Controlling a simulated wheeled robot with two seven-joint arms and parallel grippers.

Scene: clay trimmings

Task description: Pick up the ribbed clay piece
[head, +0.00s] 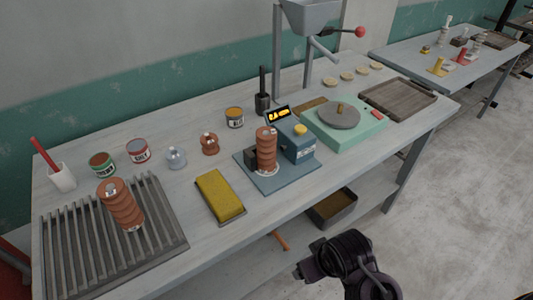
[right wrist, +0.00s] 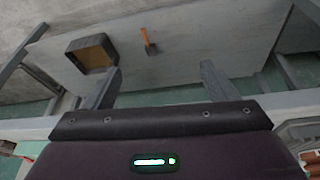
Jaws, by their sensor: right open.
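One ribbed clay piece (head: 121,205) is on the slatted grey rack (head: 165,218) at the left. The other ribbed clay piece (head: 266,152) is on the blue device (head: 275,183) at the middle of the table. My right arm shows at the bottom of the head view, in front of the table and apart from both pieces. In the right wrist view my right gripper (right wrist: 160,82) is open, with nothing between its fingers. My left gripper is not in view.
On the table (head: 190,125) are a yellow sponge-like block (head: 219,195), several small cans and a green wheel unit (head: 345,125). A dark bin (head: 333,208) sits on the lower shelf; the wrist view shows an orange-handled tool (right wrist: 149,40) beside it.

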